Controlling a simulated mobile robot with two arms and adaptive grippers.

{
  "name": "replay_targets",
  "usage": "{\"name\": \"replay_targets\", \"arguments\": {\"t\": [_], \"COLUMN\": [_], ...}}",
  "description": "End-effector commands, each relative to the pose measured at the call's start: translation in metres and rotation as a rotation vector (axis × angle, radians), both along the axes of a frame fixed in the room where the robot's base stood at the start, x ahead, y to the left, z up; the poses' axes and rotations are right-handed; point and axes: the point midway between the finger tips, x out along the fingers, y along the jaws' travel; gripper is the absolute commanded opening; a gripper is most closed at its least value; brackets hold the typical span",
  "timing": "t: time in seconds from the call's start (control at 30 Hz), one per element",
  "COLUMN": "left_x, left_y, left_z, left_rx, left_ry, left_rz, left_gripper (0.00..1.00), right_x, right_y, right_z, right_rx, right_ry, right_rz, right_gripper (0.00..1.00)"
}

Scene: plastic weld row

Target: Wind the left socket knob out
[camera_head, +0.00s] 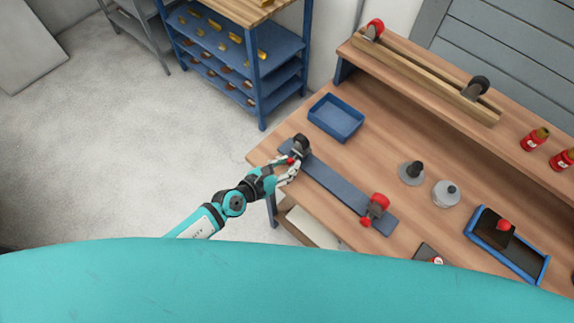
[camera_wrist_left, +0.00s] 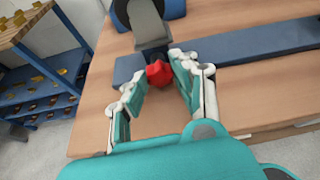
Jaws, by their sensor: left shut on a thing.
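The left socket (camera_head: 301,145) is a dark grey and black fitting at the far left end of a long blue-grey rail (camera_head: 340,187) on the bench. Its red knob (camera_wrist_left: 159,74) faces my left gripper (camera_wrist_left: 157,80). In the wrist view the two fingers close on the knob from either side, and its tip shows between them. The socket's grey and black body (camera_wrist_left: 150,28) stands just beyond. In the head view the left gripper (camera_head: 289,172) reaches in from the left and partly hides the knob. A red fitting (camera_head: 376,208) sits near the rail's other end. My right gripper is not in view.
A blue tray (camera_head: 336,118) lies behind the socket. Two grey round-based pieces (camera_head: 446,194) and a blue-edged tray (camera_head: 480,236) stand to the right. A raised shelf runs along the back. A blue rack (camera_head: 262,95) stands left of the bench.

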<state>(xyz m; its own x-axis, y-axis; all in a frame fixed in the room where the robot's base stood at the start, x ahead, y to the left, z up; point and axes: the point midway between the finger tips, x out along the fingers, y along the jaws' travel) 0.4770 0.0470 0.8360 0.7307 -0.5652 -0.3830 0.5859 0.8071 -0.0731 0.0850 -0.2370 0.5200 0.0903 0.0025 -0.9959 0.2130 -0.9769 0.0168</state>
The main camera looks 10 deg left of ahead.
Motion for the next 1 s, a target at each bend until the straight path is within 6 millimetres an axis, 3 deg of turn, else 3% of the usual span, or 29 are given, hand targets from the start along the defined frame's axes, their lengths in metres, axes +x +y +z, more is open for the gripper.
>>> {"name": "replay_targets", "arguments": {"t": [0.5,1.0], "left_x": [0.002,0.002], "left_y": [0.003,0.003], "left_z": [-0.004,-0.002], "left_rx": [-0.298,-0.43], "left_ry": [0.214,0.312], "left_rz": [0.0,0.001], "left_gripper": [0.0,0.0], "right_x": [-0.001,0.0], "right_y": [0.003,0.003], "right_z": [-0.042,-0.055], "right_rx": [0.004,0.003], "right_ry": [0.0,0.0], "right_rz": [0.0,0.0], "right_gripper": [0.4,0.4]}}
